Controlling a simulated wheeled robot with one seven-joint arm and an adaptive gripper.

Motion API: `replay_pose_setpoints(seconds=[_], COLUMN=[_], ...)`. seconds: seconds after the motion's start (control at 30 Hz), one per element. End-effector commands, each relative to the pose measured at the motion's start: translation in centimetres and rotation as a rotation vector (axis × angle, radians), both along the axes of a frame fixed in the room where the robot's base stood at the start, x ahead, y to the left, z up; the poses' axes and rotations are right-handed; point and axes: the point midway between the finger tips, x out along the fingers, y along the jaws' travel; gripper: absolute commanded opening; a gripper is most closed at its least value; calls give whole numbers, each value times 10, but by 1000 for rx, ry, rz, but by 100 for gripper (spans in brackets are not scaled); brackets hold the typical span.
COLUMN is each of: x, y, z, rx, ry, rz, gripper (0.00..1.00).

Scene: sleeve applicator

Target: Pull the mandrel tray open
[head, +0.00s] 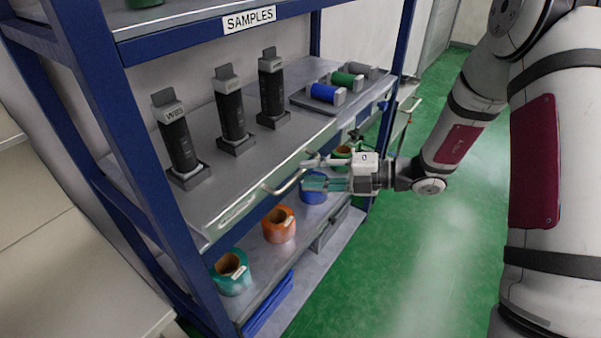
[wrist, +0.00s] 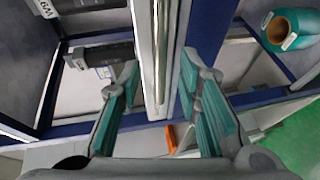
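The mandrel tray (head: 250,192) is a grey metal tray at the shelf's middle level in the head view. Several dark upright mandrels, such as one (head: 176,137) at the near end, stand on it in square bases. A bar handle (head: 283,187) sticks out from its front. My gripper (head: 314,184) is at the handle's right part. In the wrist view my gripper (wrist: 160,78) is open, with teal finger pads on both sides of the tray's front edge and the shiny handle bar (wrist: 161,45). Gaps show beside both pads; I cannot tell whether any part touches the bar.
The blue shelf frame (head: 117,110) has a post at the near end. Below the tray, a teal roll (head: 231,278) and an orange roll (head: 279,228) stand on the lower shelf. A small tray of colored spools (head: 327,93) sits behind. Green floor (head: 420,255) is free in front.

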Motion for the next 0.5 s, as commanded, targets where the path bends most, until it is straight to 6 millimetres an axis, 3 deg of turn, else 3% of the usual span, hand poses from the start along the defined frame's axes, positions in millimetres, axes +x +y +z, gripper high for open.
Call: replay_pose_setpoints(seconds=[0.2, 0.5], x=[6, 7], y=[24, 30], z=[-4, -6], rx=[0, 0], ry=[0, 0], rz=[1, 0], gripper=[32, 32])
